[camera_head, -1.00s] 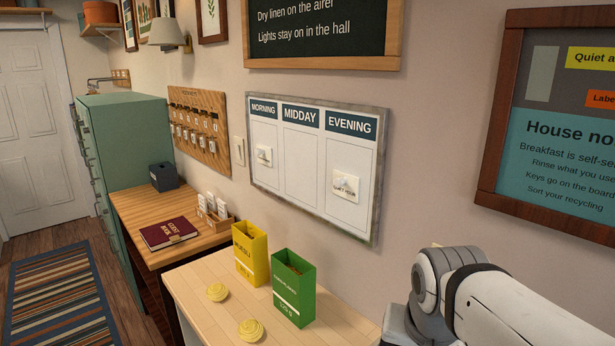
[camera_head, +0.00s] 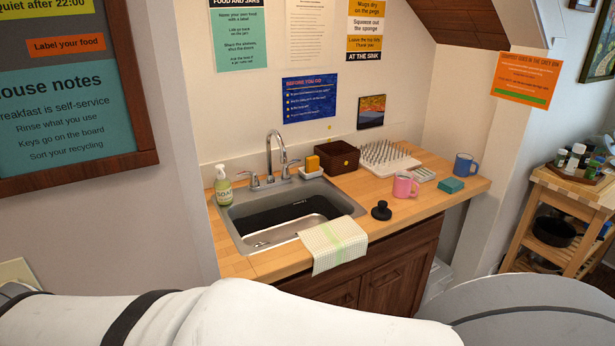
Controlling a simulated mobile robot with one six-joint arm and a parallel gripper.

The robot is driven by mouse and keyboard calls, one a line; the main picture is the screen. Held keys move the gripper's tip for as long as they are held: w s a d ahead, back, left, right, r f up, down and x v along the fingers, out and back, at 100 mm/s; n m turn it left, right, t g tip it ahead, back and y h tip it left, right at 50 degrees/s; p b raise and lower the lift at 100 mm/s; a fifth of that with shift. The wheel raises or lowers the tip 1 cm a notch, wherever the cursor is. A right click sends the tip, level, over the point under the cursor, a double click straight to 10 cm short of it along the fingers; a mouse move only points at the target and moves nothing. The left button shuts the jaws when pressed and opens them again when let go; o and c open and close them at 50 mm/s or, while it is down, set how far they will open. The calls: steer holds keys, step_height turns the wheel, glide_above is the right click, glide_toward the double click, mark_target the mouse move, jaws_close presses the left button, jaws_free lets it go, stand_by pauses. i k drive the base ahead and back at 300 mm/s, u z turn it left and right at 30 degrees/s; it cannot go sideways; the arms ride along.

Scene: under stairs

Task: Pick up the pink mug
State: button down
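The pink mug (camera_head: 404,186) stands upright on the wooden counter (camera_head: 440,199), to the right of the sink. A black round-knobbed object (camera_head: 381,210) is just in front of it to the left. A white drying rack with pegs (camera_head: 384,158) is behind it. A blue mug (camera_head: 465,165) stands farther right, near the counter's end. My white arm crosses the bottom of the view, well in front of the counter. My gripper is not in view.
A striped towel (camera_head: 333,244) hangs over the front edge. A wooden cart (camera_head: 568,196) stands at right.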

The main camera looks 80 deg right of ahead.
mark_target(402, 181)
steer(key=z, duration=3.25)
